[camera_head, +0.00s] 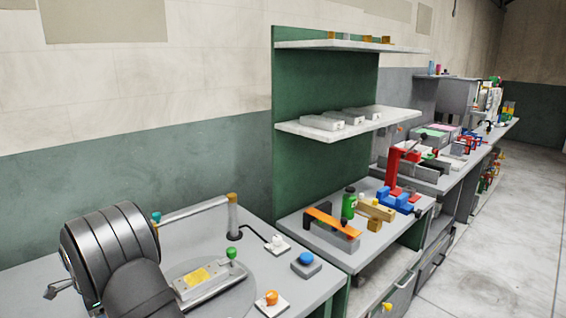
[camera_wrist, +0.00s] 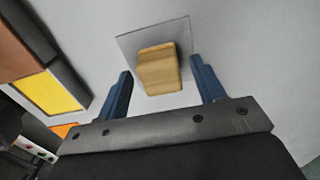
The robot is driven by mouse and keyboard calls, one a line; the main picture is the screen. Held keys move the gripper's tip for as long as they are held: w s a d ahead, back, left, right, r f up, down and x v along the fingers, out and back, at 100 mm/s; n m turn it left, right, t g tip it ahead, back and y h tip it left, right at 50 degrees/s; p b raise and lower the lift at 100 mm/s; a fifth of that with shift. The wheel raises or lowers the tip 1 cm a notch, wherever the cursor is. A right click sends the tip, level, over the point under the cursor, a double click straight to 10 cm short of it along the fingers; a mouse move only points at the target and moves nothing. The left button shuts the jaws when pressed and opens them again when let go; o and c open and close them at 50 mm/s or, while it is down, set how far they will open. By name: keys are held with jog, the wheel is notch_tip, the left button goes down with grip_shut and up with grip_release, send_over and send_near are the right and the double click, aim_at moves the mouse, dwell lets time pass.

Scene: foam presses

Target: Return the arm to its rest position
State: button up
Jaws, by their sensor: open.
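My gripper (camera_wrist: 164,71) shows in the wrist view with its two blue fingers spread apart. A tan foam-like block (camera_wrist: 158,68) lies ahead of the fingers, in line with the gap between them. The fingers do not visibly touch it. The block sits on a thin square plate (camera_wrist: 128,46) on a pale surface. In the head view my dark arm fills the lower left, and its gripper fingers cannot be made out there.
A grey bench (camera_head: 190,232) holds a plate with a yellow patch (camera_head: 196,276), a blue button (camera_head: 306,258), an orange button (camera_head: 271,297) and a post with a bar (camera_head: 233,215). A green-backed shelf (camera_head: 325,75) rises behind. A yellow panel (camera_wrist: 50,92) lies left in the wrist view.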

notch_tip(320, 180, down, 2)
jog(key=shift+f, duration=0.1)
notch_tip(320, 180, up, 13)
notch_tip(320, 180, down, 12)
jog(key=shift+f, duration=0.2)
jog(key=shift+r, duration=0.3)
notch_tip(320, 180, up, 4)
jog(key=shift+f, duration=0.2)
jog(key=w+d+r, duration=0.4)
jog(key=d+r, duration=0.3)
jog(key=d, duration=0.4)
jog(key=w+d, duration=0.6)
jog(key=w, duration=0.1)
jog(key=w+d, duration=0.7)
jog(key=shift+w+d+r, duration=0.15)
jog(key=shift+r, duration=0.05)
jog(key=shift+f, duration=0.7)
